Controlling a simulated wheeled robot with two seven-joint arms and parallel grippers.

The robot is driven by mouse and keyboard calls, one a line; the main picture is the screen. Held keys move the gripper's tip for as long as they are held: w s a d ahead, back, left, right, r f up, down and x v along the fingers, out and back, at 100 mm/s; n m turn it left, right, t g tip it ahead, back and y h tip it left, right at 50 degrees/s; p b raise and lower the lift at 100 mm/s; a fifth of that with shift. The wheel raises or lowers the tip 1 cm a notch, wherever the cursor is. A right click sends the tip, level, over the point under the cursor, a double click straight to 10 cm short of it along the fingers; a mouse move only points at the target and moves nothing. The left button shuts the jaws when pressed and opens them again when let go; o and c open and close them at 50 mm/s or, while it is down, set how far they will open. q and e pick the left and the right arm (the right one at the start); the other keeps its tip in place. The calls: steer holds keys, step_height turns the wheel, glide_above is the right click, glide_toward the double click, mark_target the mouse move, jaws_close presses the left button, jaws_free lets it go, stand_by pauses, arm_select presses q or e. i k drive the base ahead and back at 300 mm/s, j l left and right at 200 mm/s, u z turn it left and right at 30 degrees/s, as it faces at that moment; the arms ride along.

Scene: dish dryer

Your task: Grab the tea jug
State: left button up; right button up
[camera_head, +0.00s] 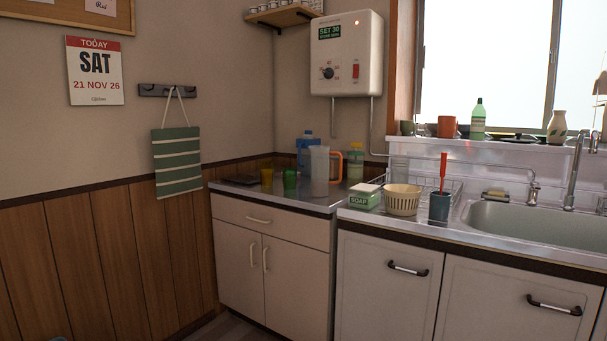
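A tall pale translucent jug (320,172) with an orange handle (336,166) on its right side stands upright on the metal counter left of the sink. Behind it and slightly left is a blue container (307,153), partly hidden by the jug. I cannot tell for certain which of the two is the tea jug; the one with the orange handle looks most like a jug. Neither of my grippers shows in the head view.

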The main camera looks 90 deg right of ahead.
mark_target(320, 183)
steer(key=z, duration=3)
steer(key=i+j+z, duration=0.1)
steer(key=z, duration=0.35)
steer(key=i+j+z, duration=0.1)
steer(key=z, duration=0.4)
